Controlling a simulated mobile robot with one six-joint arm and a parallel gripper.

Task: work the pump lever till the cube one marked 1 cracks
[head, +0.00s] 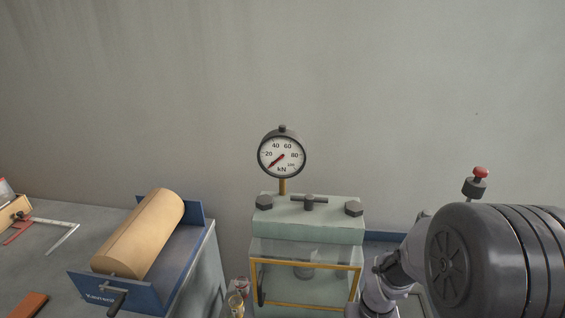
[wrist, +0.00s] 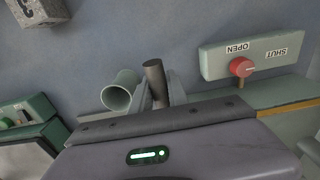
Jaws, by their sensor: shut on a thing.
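The pale green press (head: 309,222) stands at the centre of the head view. Its gauge (head: 282,154) has a red needle at the low end of the kN scale. Behind the clear, yellow-framed guard (head: 305,307) a grey shape shows dimly; I cannot read a mark on it. In the wrist view my gripper (wrist: 159,88) is shut on a dark rod, apparently the pump lever (wrist: 153,72). A pale green open-ended tube (wrist: 118,93) lies beside it. A grey marked cube (wrist: 37,10) is at the top left, its mark unclear.
A red knob (wrist: 242,67) sits on a plate (wrist: 262,50) lettered OPEN and SHUT, close to OPEN. A blue stand (head: 170,285) holds a tan roll (head: 140,233) at left.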

